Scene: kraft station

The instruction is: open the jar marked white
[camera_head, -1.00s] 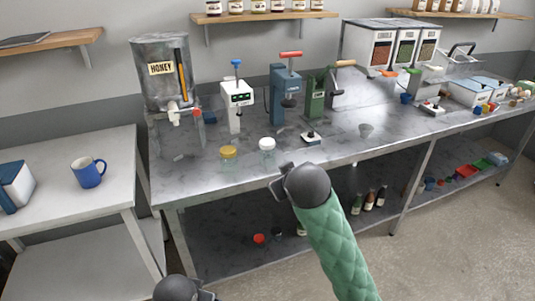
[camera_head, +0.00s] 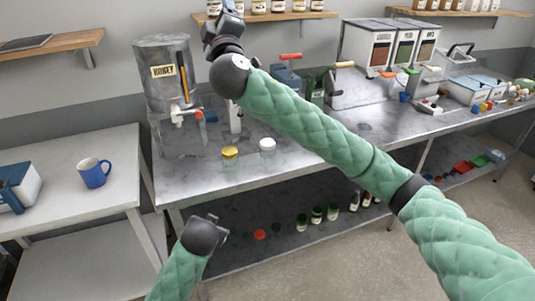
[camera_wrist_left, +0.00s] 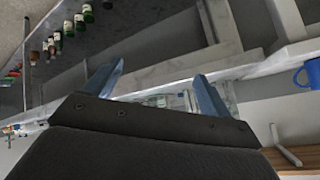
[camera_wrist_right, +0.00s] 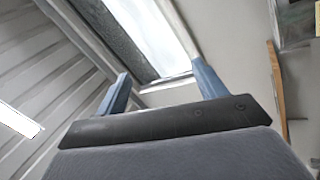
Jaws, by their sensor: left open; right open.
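Two small jars stand side by side near the front edge of the steel bench (camera_head: 330,158). One is a jar with a yellow lid (camera_head: 230,153), and to its right is a jar with a white lid (camera_head: 267,145). Both lids are on. My right gripper (camera_head: 222,10) is raised high near the upper shelf, well above the jars; in its wrist view its fingers (camera_wrist_right: 160,88) are spread and empty. My left gripper (camera_head: 220,226) is low in front of the bench, below the jars; its fingers (camera_wrist_left: 155,85) are apart with nothing between them.
A honey dispenser (camera_head: 160,95) stands at the bench's left end. My right arm crosses in front of the bench presses (camera_head: 287,80). A side table (camera_head: 70,155) with a blue mug (camera_head: 93,173) is at left. Bottles (camera_head: 317,215) stand on the lower shelf.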

